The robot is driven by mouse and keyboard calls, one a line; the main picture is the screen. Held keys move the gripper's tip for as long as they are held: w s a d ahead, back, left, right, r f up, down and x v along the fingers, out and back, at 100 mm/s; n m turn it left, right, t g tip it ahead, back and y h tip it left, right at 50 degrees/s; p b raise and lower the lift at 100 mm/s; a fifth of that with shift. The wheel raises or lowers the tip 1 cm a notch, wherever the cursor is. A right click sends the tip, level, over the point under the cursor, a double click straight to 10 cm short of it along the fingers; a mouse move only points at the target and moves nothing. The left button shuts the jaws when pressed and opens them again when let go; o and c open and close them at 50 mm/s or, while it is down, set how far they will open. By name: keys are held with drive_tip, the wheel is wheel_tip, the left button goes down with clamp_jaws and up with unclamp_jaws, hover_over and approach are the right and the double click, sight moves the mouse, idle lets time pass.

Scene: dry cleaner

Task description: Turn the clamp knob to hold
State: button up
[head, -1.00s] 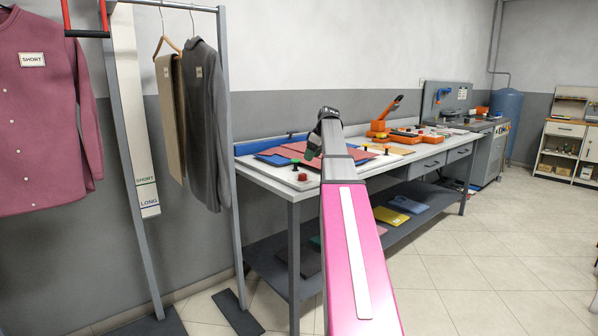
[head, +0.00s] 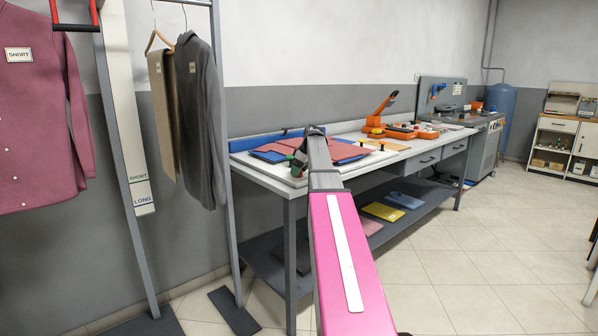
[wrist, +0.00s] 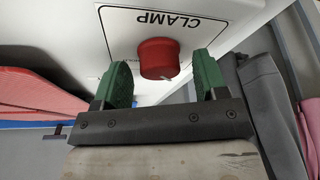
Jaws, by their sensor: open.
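The clamp knob (wrist: 158,58) is a round red knob on a white panel (wrist: 221,8) marked CLAMP, shown upside down in the wrist view. My gripper (wrist: 164,83) is open, with one green finger on each side of the knob and a visible gap to each. I cannot tell whether the fingertips reach past the knob's face. A small light mark shows near the knob's lower edge; its setting is hard to read. In the head view my gripper (head: 297,166) is at the bench's near left end, and my arm hides the knob.
The workbench (head: 262,181) carries red and blue cloth pieces (head: 275,151) and an orange press (head: 379,122). Garments hang on a rack at left, close to the bench end: a grey one (head: 201,125) and a maroon shirt (head: 40,120). The floor at right is clear.

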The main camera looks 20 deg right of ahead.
drive_tip(key=c, duration=0.9)
drive_tip(key=m+t+h, duration=0.1)
drive_tip(key=m, duration=0.3)
drive_tip(key=shift+a, duration=0.1)
drive_tip(key=m+h, duration=0.2)
drive_tip(key=m, duration=0.3)
drive_tip(key=shift+a, duration=0.1)
drive_tip(key=m+h, duration=0.2)
drive_tip(key=m, duration=0.2)
drive_tip(key=shift+m, duration=0.4)
drive_tip(key=shift+m+g+h, duration=0.5)
drive_tip(key=shift+m+h, duration=0.2)
drive_tip(key=shift+m, duration=1.3)
